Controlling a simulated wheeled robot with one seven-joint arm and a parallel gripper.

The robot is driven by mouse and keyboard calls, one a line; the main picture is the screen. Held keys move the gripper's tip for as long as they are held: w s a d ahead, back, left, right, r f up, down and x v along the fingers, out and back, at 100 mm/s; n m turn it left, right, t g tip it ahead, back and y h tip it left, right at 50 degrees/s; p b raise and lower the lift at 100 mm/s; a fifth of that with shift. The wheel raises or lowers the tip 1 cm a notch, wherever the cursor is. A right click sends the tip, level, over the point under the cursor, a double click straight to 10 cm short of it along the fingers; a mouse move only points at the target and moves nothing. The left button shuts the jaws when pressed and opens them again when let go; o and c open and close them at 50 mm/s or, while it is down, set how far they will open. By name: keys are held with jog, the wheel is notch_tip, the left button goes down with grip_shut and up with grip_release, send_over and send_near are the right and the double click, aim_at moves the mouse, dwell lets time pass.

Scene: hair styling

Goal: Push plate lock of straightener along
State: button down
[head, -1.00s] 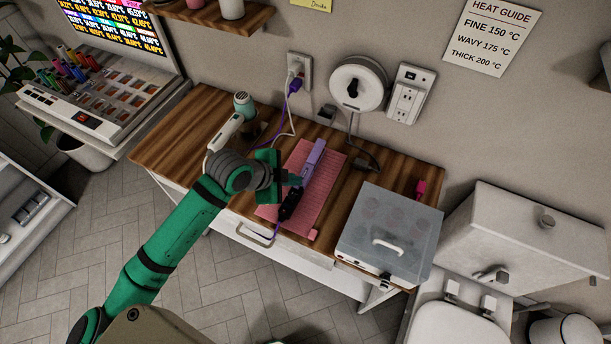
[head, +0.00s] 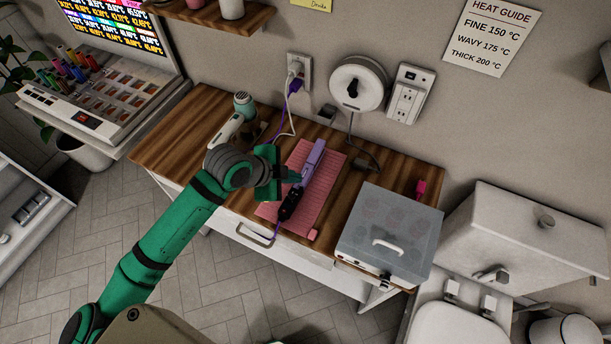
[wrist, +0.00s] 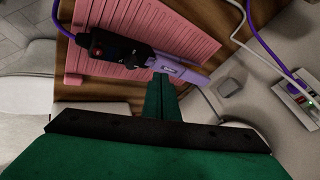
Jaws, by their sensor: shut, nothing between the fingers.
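The straightener (head: 307,178) lies on a pink ribbed mat (head: 328,195) on the wooden counter. It has purple plates and a black handle, and its purple cord runs off the front. In the wrist view the straightener's black handle (wrist: 120,50) shows a small red light, and its purple part (wrist: 185,75) runs to the right. My gripper (head: 298,178) is shut and empty, with its tips at the side of the straightener where black meets purple. In the wrist view the gripper tips (wrist: 160,75) overlap this spot; I cannot tell whether they touch. The plate lock itself is too small to make out.
A translucent lidded box (head: 390,235) stands to the right on the counter. A teal-and-white hair dryer (head: 243,103) is at the back left. A wall outlet (head: 298,72) holds plugs with cords hanging to the counter. A pink item (head: 421,187) lies behind the box.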

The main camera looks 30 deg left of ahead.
aim_at(294, 188)
notch_tip(294, 188, up, 6)
jog(key=shift+r, duration=0.2)
dwell(0.4)
dwell(0.4)
